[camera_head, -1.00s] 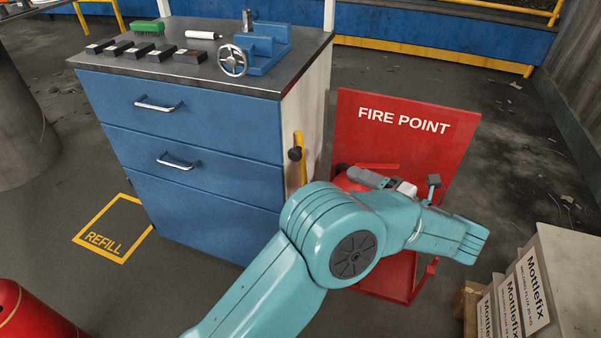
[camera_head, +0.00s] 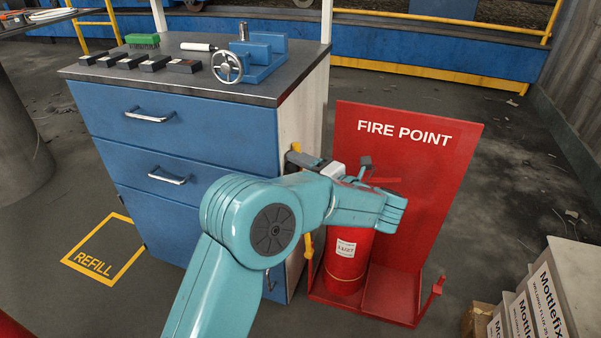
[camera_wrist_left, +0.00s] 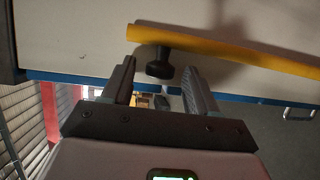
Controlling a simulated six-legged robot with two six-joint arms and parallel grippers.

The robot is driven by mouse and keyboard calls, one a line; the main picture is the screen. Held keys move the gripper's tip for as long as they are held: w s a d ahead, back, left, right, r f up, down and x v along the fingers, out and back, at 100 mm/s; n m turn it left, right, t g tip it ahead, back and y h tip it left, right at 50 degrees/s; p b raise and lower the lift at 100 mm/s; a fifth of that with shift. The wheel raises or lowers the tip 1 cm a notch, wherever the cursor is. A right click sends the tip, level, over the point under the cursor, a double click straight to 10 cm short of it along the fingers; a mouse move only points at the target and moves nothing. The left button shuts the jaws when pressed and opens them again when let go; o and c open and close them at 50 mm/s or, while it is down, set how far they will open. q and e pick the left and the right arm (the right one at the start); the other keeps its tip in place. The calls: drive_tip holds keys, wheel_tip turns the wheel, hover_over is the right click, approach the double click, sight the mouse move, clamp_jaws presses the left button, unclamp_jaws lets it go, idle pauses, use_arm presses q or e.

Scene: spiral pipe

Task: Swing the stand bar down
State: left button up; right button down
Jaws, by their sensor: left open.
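A yellow bar (camera_head: 309,246) stands upright on the pale side of the blue drawer cabinet, partly hidden behind my left arm. In the left wrist view the yellow bar (camera_wrist_left: 235,52) crosses the top with a black knob (camera_wrist_left: 160,66) on it. My left gripper (camera_head: 298,160) is at the upper part of the bar. In the wrist view its fingers (camera_wrist_left: 160,80) are open, one on each side of the knob, with gaps visible. A red FIRE POINT stand (camera_head: 404,133) holds a red extinguisher (camera_head: 345,262), partly hidden by my arm. My right gripper is not in view.
The blue cabinet (camera_head: 185,130) carries a vise (camera_head: 262,58), a green brush (camera_head: 142,40) and several dark blocks. White Mottlefix boxes (camera_head: 548,290) stand at the lower right. Floor is free around the yellow REFILL square (camera_head: 106,225).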

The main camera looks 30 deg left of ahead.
use_arm(q)
clamp_jaws()
drive_tip(key=w+d+m+y, duration=0.1)
drive_tip(key=w+d+y, duration=0.1)
drive_tip(key=d, duration=0.6)
drive_tip(key=shift+d+f+y, duration=0.2)
drive_tip(key=shift+f+y, duration=0.1)
drive_tip(key=shift+f, duration=0.05)
unclamp_jaws()
